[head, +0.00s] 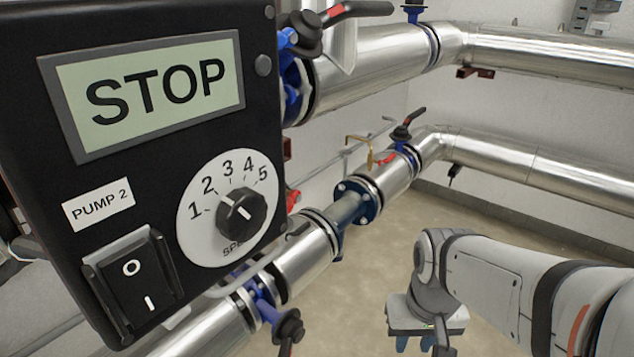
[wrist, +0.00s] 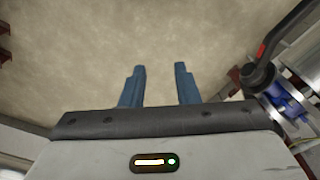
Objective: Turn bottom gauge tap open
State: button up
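I cannot tell for sure which tap is the bottom gauge tap. A small red lever (head: 386,158) sits beside a bent brass tube (head: 358,139) on the lower pipe, too small to read its position. My gripper (head: 414,344) hangs low over the floor at the bottom right of the head view, apart from the pipes. In the wrist view my gripper (wrist: 160,70) has its two blue fingers spread, with only floor between them. A valve with a black and red lever (wrist: 272,48) shows at the right there, clear of the fingers.
The black pump box (head: 150,160) reading STOP fills the left of the head view. Silver pipes (head: 530,165) run behind and to the right. Valves with black handles sit at the lower pipe (head: 402,132) and bottom centre (head: 289,328). The floor (head: 385,240) between is clear.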

aim_at(308, 228)
jog(key=shift+a, duration=0.2)
jog(key=w+a+r+m+g+y+p, duration=0.2)
jog(key=w+a+m+g+y+p, duration=0.2)
jog(key=w+a+m+y+p, duration=0.9)
jog(key=w+f+m+t+y+p, duration=0.1)
jog(key=w+f+m+t+y, duration=0.2)
jog(key=w+m, duration=0.85)
jog(key=w+f+m+t+y+p, duration=0.1)
jog(key=w+f+m+t, duration=0.3)
jog(key=w+m, duration=0.7)
jog(key=a+m, duration=0.1)
jog(key=a, duration=0.1)
jog(key=a+m+b, duration=0.1)
jog(key=a, duration=0.1)
jog(key=s+a+m+b, duration=0.1)
jog(key=a, duration=0.2)
jog(key=shift+r, duration=0.2)
jog(key=shift+c, duration=0.5)
jog(key=shift+d, duration=0.1)
grip_shut()
